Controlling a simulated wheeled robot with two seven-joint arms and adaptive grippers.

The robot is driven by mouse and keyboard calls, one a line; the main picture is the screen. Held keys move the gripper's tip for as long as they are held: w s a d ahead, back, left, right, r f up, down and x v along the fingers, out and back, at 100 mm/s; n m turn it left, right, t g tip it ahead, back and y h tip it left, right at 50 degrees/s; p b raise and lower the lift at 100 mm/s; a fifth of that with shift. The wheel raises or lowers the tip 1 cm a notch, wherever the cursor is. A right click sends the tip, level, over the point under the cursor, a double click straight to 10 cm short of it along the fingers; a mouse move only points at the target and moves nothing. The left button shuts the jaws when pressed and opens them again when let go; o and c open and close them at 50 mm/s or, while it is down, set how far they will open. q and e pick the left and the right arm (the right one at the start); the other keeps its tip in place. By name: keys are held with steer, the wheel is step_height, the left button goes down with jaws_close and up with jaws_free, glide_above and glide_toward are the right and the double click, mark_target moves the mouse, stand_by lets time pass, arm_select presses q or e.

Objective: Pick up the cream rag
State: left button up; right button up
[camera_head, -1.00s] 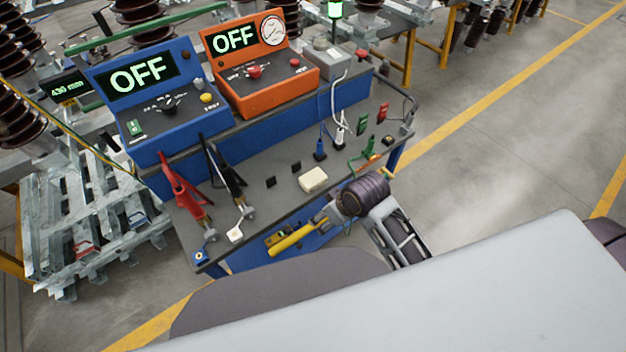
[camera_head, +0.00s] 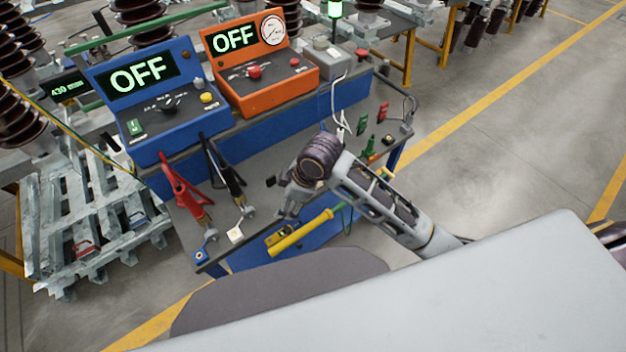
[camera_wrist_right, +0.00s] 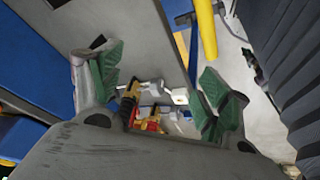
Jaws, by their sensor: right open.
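The cream rag does not show now in the head view. My right arm and gripper cover the part of the bench top where it lay. My right gripper (camera_head: 284,200) is over the front part of the grey bench top (camera_head: 262,160). In the right wrist view my right gripper (camera_wrist_right: 160,68) has its green-padded fingers spread wide, with nothing held between them. I cannot make out the rag there. A small white square (camera_wrist_right: 179,96) shows beyond the fingers, like the white piece (camera_head: 235,235) near the bench's front edge. My left gripper is not in view.
Blue (camera_head: 160,100) and orange (camera_head: 262,70) boxes reading OFF stand behind. Green and red clips lie to the right.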

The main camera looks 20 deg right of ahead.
steer(key=w+d+r+n+g+h, duration=0.2)
steer(key=w+d+r+n, duration=0.4)
steer(key=w+d, duration=0.4)
steer(key=shift+w+d+n+g+h, duration=0.3)
steer(key=shift+d+n+h, duration=0.05)
steer(key=shift+n+h, duration=0.55)
steer(key=shift+f, duration=0.15)
steer(key=shift+f, duration=4.2)
steer(key=shift+f, duration=0.1)
